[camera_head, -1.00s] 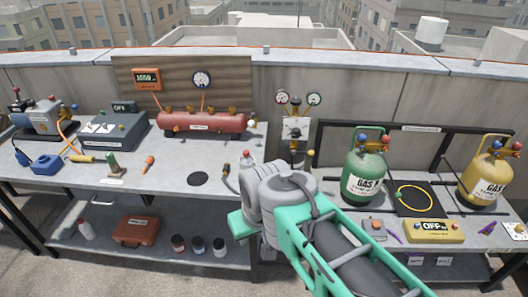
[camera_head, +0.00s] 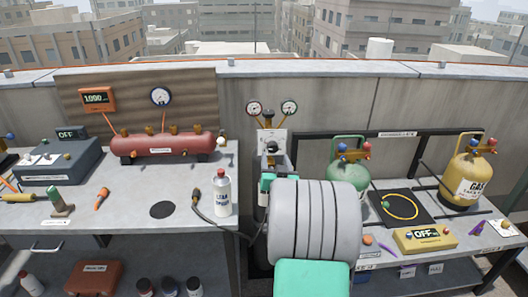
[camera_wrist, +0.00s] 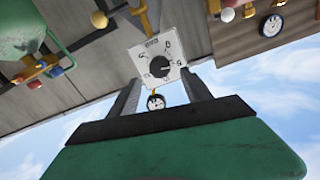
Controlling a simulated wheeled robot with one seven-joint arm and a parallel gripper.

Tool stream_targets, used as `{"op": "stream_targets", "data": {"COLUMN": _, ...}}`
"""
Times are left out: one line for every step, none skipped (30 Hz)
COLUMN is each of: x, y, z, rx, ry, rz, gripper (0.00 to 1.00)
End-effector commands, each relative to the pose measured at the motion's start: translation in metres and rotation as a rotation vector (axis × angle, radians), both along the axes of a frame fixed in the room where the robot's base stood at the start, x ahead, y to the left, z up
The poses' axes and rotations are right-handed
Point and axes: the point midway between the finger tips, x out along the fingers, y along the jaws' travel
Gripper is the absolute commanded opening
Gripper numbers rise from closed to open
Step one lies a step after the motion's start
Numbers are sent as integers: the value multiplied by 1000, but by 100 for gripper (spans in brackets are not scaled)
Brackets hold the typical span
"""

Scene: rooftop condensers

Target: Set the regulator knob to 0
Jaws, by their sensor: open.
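In the wrist view the plate (camera_wrist: 144,56) shows upside-down or tilted markings around a black regulator knob (camera_wrist: 158,66). The knob's mark seems to point right, but the setting is too small to read surely. My gripper (camera_wrist: 160,88) is open and empty. Its two fingers stand either side of the plate in the wrist view, with the knob between them and apparently apart from both.
A red tank (camera_head: 168,145) and a white spray bottle (camera_head: 222,193) stand on the left bench. A green gas cylinder (camera_head: 349,172) and a yellow one (camera_head: 470,177) stand on the right bench. A hose (camera_head: 215,222) lies left of my arm.

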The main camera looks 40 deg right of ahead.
Motion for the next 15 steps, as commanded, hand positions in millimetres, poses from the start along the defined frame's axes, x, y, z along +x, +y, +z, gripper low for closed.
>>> {"op": "stream_targets", "data": {"x": 9, "y": -5, "z": 1, "rx": -1, "ry": 3, "rz": 0, "gripper": 57}}
{"op": "stream_targets", "data": {"x": 16, "y": -8, "z": 0, "rx": 1, "ry": 7, "rz": 1, "gripper": 57}}
{"op": "stream_targets", "data": {"x": 27, "y": -13, "z": -2, "rx": 0, "ry": 12, "rz": 2, "gripper": 57}}
{"op": "stream_targets", "data": {"x": 35, "y": -17, "z": -4, "rx": 1, "ry": 16, "rz": 3, "gripper": 57}}
{"op": "stream_targets", "data": {"x": 43, "y": -20, "z": -6, "rx": 1, "ry": 20, "rz": 3, "gripper": 57}}
{"op": "stream_targets", "data": {"x": 53, "y": -24, "z": -8, "rx": 0, "ry": 24, "rz": 3, "gripper": 57}}
{"op": "stream_targets", "data": {"x": 58, "y": -27, "z": -9, "rx": 2, "ry": 25, "rz": 4, "gripper": 57}}
{"op": "stream_targets", "data": {"x": 63, "y": -30, "z": -9, "rx": 2, "ry": 25, "rz": 4, "gripper": 57}}
{"op": "stream_targets", "data": {"x": 67, "y": -33, "z": -9, "rx": 2, "ry": 25, "rz": 4, "gripper": 57}}
{"op": "stream_targets", "data": {"x": 70, "y": -35, "z": -9, "rx": 1, "ry": 24, "rz": 3, "gripper": 57}}
{"op": "stream_targets", "data": {"x": 72, "y": -37, "z": -8, "rx": 1, "ry": 24, "rz": 3, "gripper": 57}}
{"op": "stream_targets", "data": {"x": 74, "y": -39, "z": -7, "rx": 0, "ry": 24, "rz": 3, "gripper": 57}}
{"op": "stream_targets", "data": {"x": 75, "y": -39, "z": -7, "rx": 0, "ry": 24, "rz": 3, "gripper": 57}}
{"op": "stream_targets", "data": {"x": 75, "y": -40, "z": -8, "rx": 0, "ry": 24, "rz": 3, "gripper": 57}}
{"op": "stream_targets", "data": {"x": 76, "y": -40, "z": -8, "rx": 1, "ry": 24, "rz": 3, "gripper": 57}}
